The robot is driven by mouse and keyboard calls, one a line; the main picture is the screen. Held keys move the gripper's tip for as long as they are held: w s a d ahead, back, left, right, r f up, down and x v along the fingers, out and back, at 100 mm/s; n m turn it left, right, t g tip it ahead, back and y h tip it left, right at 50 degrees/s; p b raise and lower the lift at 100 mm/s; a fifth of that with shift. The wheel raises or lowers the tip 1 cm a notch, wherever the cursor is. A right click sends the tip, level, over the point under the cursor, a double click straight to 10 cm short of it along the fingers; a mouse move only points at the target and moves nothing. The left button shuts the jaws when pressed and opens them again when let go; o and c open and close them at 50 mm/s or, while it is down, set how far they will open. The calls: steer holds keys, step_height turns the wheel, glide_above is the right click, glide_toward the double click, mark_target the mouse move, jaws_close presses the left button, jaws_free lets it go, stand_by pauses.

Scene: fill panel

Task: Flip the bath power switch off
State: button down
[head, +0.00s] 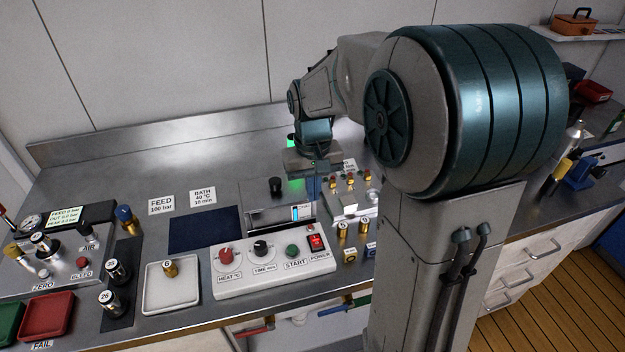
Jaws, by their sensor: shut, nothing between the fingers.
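The bath control box (255,283) is white and stands at the front of the steel bench. Its power switch (316,242) is a red rocker at the box's right end, above the label POWER, and it looks lit. Which way the rocker is tipped is too small to tell. My gripper (312,188) is shut and empty, pointing down behind the box, above and beyond the switch and apart from it in the picture. My arm hides part of the bench to the right.
On the box, a red heat knob (226,255), a black time knob (261,247) and a green start button (292,251) sit left of the switch. A rack of small fittings (350,190) stands close right of my gripper. A white tray (171,298) holds a brass fitting.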

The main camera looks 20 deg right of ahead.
steer(key=shift+w+r, duration=0.25)
steer(key=shift+r, duration=0.9)
